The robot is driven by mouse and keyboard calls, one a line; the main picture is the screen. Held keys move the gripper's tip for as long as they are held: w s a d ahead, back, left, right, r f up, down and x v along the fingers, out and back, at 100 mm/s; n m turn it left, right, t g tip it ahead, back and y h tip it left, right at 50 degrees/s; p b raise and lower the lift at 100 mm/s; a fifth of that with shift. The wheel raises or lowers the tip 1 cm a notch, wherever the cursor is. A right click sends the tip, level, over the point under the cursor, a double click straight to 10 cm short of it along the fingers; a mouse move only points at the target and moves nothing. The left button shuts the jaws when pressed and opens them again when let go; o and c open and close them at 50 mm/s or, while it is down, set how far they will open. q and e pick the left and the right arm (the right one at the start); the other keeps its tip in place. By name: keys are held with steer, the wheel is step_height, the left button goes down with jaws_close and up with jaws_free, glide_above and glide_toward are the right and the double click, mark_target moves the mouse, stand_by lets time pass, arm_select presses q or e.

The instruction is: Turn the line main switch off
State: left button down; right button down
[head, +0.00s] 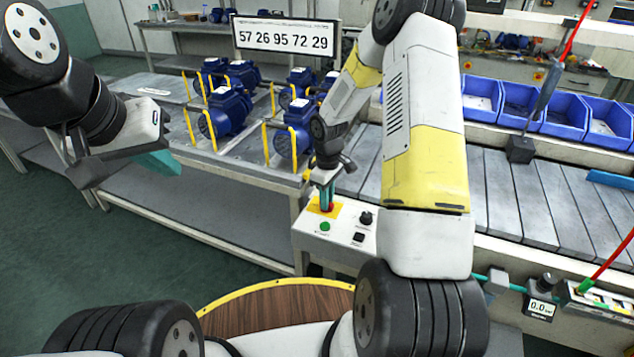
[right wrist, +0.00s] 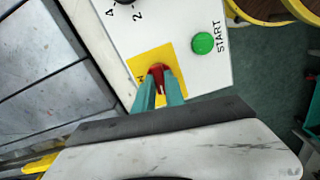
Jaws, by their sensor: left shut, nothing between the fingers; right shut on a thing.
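A white control box (head: 312,243) stands at the end of the work table, with a yellow plate (head: 316,207) on its top. A small red knob (right wrist: 157,71) sits on this plate. My right gripper (head: 326,203) points down onto the plate, and its teal fingers (right wrist: 160,88) are shut on the red knob. The fingers hide part of the knob, and its exact angle cannot be told. My left gripper (head: 165,164) is shut and empty, held in the air at the left, away from the box.
A green START button (head: 325,227), a black dial (head: 365,218) and a black switch (head: 358,237) share the box top. Blue pumps (head: 226,112) with yellow handles stand on the table behind. The conveyor (head: 510,190) and blue bins (head: 556,108) are at the right.

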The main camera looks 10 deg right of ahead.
steer(key=shift+n, duration=0.9)
steer(key=c, duration=1.4)
jaws_free()
steer(key=shift+r, duration=0.1)
step_height(320, 180, up, 8)
steer(key=shift+f, duration=0.25)
steer(key=shift+r, duration=0.1)
